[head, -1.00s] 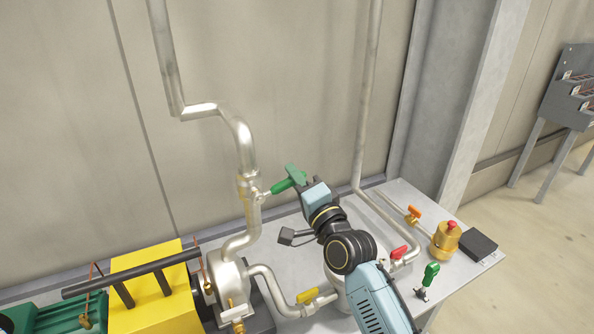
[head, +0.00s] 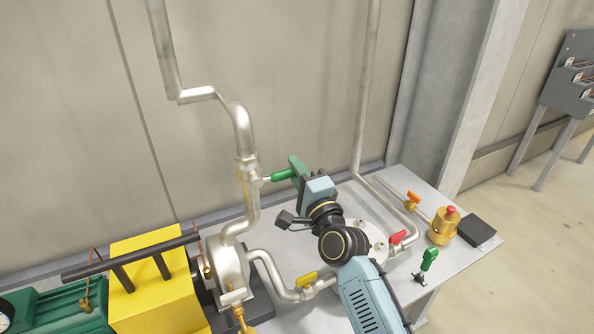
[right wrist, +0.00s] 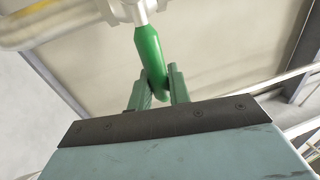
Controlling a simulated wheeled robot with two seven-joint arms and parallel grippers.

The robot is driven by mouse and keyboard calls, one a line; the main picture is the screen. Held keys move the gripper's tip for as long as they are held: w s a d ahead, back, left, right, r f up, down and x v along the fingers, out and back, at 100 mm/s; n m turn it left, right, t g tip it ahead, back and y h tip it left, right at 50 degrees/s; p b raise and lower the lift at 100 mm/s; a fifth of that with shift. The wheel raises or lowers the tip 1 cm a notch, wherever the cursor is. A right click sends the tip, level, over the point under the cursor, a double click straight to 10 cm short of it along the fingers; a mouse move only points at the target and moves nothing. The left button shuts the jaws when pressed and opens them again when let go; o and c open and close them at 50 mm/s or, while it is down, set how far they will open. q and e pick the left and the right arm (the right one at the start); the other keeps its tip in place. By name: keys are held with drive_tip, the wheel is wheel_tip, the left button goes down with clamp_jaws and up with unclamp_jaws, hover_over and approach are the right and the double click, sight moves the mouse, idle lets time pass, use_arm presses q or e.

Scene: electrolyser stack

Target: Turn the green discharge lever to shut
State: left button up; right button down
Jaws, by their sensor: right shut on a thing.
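The green discharge lever (head: 281,176) sticks out to the right from a valve on the vertical silver pipe (head: 247,172), nearly level and across the pipe. In the right wrist view the lever (right wrist: 147,50) runs from its pale metal stem down between the two green fingers. My right gripper (head: 298,171) is at the lever's free end. In the right wrist view the gripper (right wrist: 158,84) is shut on the lever, with a finger on each side. The lever's tip is partly hidden by the fingers. My left gripper is not in view.
A silver pump (head: 230,270) and yellow guard (head: 150,275) stand at lower left. A yellow lever (head: 306,279), a red lever (head: 397,237), an orange lever (head: 413,197) and another green lever (head: 429,258) sit lower on the bench (head: 462,268). The wall is close behind.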

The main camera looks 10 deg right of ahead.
drive_tip(key=c, duration=1.4)
unclamp_jaws()
drive_tip(key=shift+f, duration=0.1)
drive_tip(key=shift+o, duration=0.2)
drive_tip(key=b+v, duration=0.1)
drive_tip(key=v, duration=1.2)
drive_tip(key=shift+s, duration=0.2)
drive_tip(key=shift+d, duration=0.1)
